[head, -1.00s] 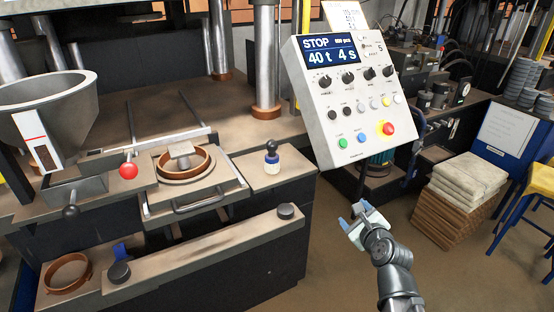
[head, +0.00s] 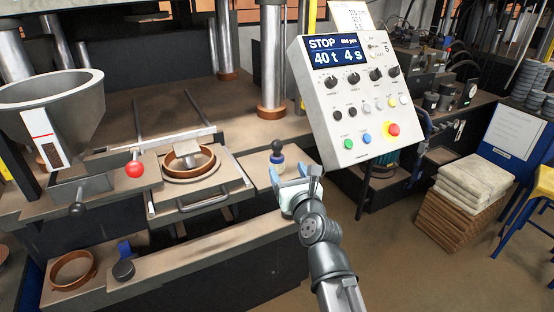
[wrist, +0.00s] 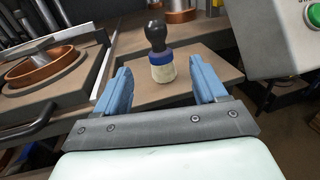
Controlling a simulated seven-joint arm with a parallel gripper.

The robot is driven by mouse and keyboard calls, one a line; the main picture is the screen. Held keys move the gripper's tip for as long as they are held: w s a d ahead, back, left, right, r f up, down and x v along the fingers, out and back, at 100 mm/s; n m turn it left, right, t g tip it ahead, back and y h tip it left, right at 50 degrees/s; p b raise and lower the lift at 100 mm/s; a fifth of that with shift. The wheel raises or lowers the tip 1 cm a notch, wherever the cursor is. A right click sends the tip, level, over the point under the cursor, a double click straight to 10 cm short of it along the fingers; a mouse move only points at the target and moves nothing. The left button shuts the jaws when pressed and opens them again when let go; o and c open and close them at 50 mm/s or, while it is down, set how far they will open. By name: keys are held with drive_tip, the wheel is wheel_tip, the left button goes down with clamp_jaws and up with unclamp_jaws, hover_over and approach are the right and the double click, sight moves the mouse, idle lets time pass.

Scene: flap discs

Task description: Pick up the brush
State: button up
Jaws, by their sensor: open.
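The brush (head: 277,157) stands upright on the brown ledge right of the press drawer. It has a round black handle, a blue collar and a pale cream lower part; it also shows in the wrist view (wrist: 160,60). My gripper (head: 290,176) is open and empty, with light blue fingers. In the head view it is just in front of the brush, at the ledge's edge. In the wrist view the brush stands beyond the fingertips, between them in the picture and apart from both.
The control panel (head: 353,95) rises close on the right. The drawer handle (head: 205,203) and a copper ring (head: 188,160) are to the left. A red knob (head: 135,168) and hopper (head: 48,110) are farther left. The ledge around the brush is clear.

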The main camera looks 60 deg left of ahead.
sight(278, 154)
drive_tip(key=a, duration=0.4)
drive_tip(key=w+a, duration=0.1)
drive_tip(key=a, duration=0.2)
drive_tip(key=w+a, duration=0.1)
drive_tip(key=a, duration=0.3)
drive_tip(key=shift+a, duration=0.3)
drive_tip(key=shift+c, duration=0.2)
drive_tip(key=c, duration=1)
drive_tip(key=shift+r, duration=0.1)
drive_tip(key=shift+c, duration=0.2)
